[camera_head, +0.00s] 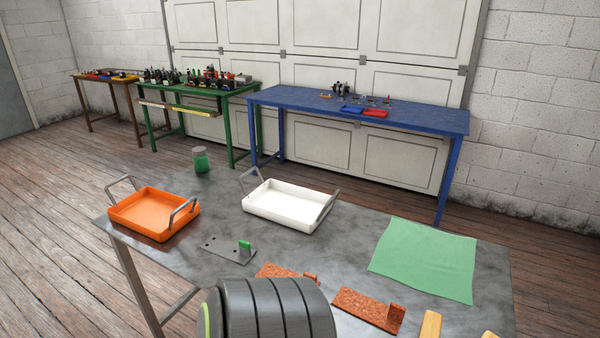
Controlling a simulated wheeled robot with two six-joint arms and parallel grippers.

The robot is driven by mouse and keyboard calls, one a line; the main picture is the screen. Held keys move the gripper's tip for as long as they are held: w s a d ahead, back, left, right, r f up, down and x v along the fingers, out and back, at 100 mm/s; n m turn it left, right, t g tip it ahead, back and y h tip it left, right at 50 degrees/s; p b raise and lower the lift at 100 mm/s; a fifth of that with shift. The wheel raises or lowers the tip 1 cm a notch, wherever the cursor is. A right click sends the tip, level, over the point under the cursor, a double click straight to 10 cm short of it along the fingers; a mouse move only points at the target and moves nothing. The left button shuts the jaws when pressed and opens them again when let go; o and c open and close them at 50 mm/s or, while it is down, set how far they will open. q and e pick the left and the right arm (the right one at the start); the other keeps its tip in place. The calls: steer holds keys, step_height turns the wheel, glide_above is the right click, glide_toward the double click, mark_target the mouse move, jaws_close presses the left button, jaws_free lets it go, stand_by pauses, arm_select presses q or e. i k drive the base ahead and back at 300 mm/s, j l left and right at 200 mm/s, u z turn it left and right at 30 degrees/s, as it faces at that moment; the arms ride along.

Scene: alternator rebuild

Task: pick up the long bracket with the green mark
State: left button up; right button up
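A grey metal bracket (228,251) lies flat on the grey metal table, right of and nearer than the orange tray. It has small dark holes in its plate and a bright green mark on its upright end at the right. Nothing holds it. Two rust-brown brackets lie to its right: one (276,271) is partly hidden by a dark ribbed shape at the bottom, which seems to be part of my arm, and the other (362,305) lies nearer the front. Neither of my grippers shows in the head view.
The orange tray (121,214) and the white tray (248,206) have raised handles and look empty. A green cloth (425,258) lies at the right. Wooden pieces (430,324) lie at the front right. The green-topped bench (247,89) and blue bench (440,119) stand behind.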

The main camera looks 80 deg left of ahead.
mark_target(241, 252)
steer(key=u, duration=2.95)
